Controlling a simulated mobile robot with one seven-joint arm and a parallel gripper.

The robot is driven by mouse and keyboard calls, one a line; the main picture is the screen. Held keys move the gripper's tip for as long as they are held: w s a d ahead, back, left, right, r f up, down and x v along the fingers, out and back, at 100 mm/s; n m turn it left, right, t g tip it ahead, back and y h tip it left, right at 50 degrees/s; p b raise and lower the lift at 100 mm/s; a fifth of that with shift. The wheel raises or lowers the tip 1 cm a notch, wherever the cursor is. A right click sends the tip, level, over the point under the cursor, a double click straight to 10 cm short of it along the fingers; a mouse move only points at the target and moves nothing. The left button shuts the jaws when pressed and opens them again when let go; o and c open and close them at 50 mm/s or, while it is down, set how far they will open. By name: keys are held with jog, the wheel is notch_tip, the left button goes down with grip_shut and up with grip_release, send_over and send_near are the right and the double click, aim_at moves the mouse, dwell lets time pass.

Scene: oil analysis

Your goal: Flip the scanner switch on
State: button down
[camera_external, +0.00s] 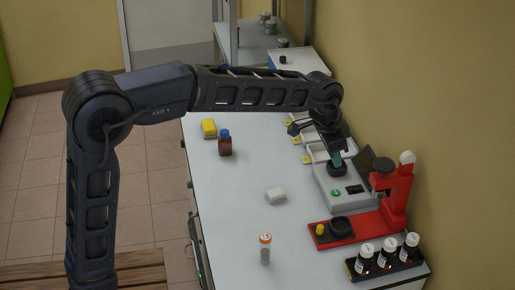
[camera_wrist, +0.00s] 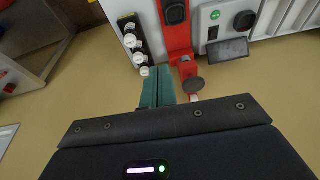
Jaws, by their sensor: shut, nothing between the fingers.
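The scanner looks to be the pale grey box (camera_external: 328,198) on the right of the bench, against the wall. Its top has a green round light (camera_external: 336,193), a small black switch (camera_external: 355,189) and a dark round well (camera_external: 337,169). A dark screen (camera_external: 366,162) stands at its back. In the wrist view the scanner (camera_wrist: 228,33) is at the upper right, with the switch (camera_wrist: 213,32) beside the green light. The switch's position is too small to tell. My gripper (camera_external: 337,158) has teal fingers, shut and empty, above the round well. The fingers also show in the wrist view (camera_wrist: 158,88).
A red stand (camera_external: 345,240) is in front of the scanner; its upright rises close by. Bench middle is mostly free.

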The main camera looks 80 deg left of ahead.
jog(key=w+a+f, duration=0.8)
jog(key=w+a, duration=0.1)
jog(key=a, duration=0.2)
send_over(352, 188)
jog(key=s, duration=0.3)
notch_tip(352, 188, down, 8)
jog(key=shift+w+a, duration=0.15)
jog(key=shift+w, duration=0.1)
jog(key=shift+f+g, duration=0.1)
jog(key=shift+g, duration=0.2)
jog(key=x, duration=0.8)
jog(key=s+x, duration=0.1)
jog(key=x, duration=0.4)
jog(key=shift+d, duration=0.25)
jog(key=shift+f, duration=0.4)
